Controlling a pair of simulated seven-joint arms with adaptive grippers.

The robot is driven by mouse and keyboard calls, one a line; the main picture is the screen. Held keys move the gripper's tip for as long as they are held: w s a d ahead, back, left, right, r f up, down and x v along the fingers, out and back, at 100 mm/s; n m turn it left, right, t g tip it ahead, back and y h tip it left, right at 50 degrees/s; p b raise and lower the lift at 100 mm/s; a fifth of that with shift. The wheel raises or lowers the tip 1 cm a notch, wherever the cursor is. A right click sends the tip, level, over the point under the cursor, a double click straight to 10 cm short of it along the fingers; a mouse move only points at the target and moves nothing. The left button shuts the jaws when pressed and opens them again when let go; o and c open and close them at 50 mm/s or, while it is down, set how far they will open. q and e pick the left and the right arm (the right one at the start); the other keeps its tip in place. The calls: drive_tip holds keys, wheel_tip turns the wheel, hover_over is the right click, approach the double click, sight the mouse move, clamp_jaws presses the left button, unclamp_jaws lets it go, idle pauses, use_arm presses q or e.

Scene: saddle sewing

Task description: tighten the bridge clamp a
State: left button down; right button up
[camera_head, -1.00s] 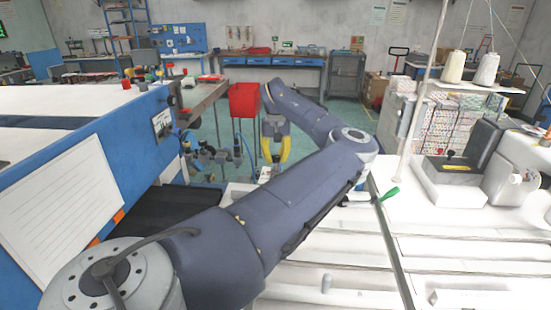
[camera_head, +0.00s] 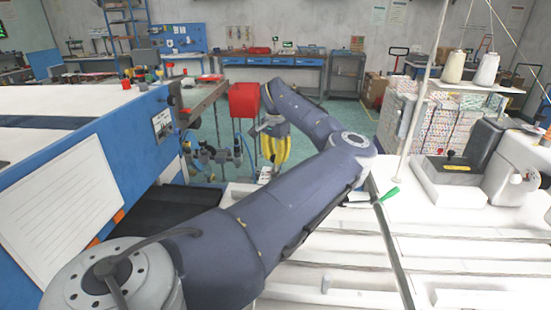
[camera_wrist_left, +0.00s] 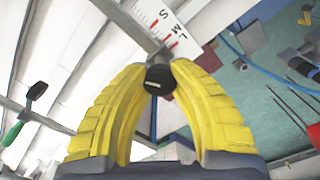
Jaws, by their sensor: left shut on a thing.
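In the left wrist view, a round black knob (camera_wrist_left: 160,78) sits between the tips of my yellow ribbed fingers, on a thin metal bar; I take it for the knob of bridge clamp a. My left gripper (camera_wrist_left: 158,82) is shut on this knob, one finger on each side. In the head view, my left gripper (camera_head: 274,160) points down at the far edge of the white table, below the red bin. The knob is not distinguishable there. My right gripper is in neither view.
A green-handled tool (camera_head: 390,193) lies on the white table, right of my left arm. A scale marked S, M, L (camera_wrist_left: 165,22) lies just beyond the knob. A red bin (camera_head: 243,100) stands behind the gripper. A blue-sided table (camera_head: 130,150) is at left.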

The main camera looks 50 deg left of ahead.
sight(275, 157)
use_arm(q)
drive_tip(key=m, duration=0.5)
drive_tip(key=shift+m, duration=0.3)
idle(0.5)
drive_tip(key=c, duration=1)
unclamp_jaws()
drive_tip(key=shift+o, duration=0.2)
drive_tip(key=shift+r, duration=0.1)
wheel_tip(275, 157, up, 12)
drive_tip(key=shift+f, duration=0.2)
drive_tip(key=shift+f, duration=5.9)
